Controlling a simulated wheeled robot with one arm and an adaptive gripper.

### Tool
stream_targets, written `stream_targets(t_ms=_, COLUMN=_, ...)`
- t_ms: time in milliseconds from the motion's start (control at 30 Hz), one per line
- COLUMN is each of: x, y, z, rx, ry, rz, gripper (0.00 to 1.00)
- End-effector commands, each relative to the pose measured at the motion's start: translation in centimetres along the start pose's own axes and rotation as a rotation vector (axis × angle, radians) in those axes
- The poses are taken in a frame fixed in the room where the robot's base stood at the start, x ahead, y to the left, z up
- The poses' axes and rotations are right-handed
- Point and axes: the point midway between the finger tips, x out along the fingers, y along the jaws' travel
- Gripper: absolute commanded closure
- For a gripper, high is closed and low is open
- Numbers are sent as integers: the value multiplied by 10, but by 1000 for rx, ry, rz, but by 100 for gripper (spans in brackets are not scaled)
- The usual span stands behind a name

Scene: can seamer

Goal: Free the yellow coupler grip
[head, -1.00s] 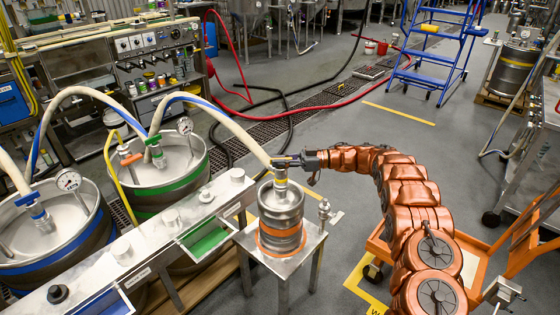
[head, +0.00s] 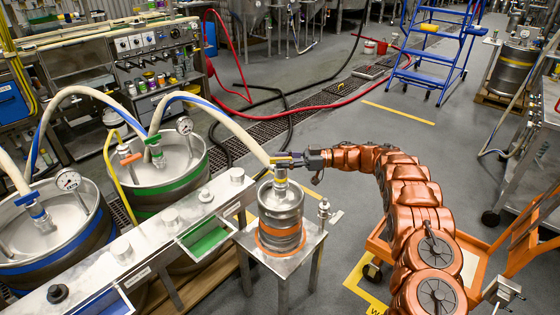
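The yellow coupler grip (head: 284,154) shows as a small yellow piece at the top of the coupler (head: 280,172) on the small steel keg (head: 281,206). The pale hose reaches the coupler from the left. The keg stands upright on a small metal stand (head: 308,240).
Two larger kegs, one with a green band (head: 168,186) and one with a blue band (head: 45,240), stand left with hoses. A metal counter (head: 140,250) runs beside the stand. An orange cart (head: 490,260) is at right. Open floor lies behind my arm.

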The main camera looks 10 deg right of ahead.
Motion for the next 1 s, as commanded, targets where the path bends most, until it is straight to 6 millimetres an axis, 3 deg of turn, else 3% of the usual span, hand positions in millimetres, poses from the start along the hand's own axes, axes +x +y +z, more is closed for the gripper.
stream_targets(t_ms=300, x=-60, y=0, z=2, rx=-1, ry=1, rz=3, gripper=64)
stream_targets(t_ms=500, x=-90, y=1, z=1, rx=-1, ry=-1, rz=3, gripper=64)
stream_targets(t_ms=733, x=-105, y=0, z=1, rx=1, ry=0, rz=1, gripper=64)
stream_targets(t_ms=1000, x=-108, y=0, z=1, rx=2, ry=0, rz=1, gripper=64)
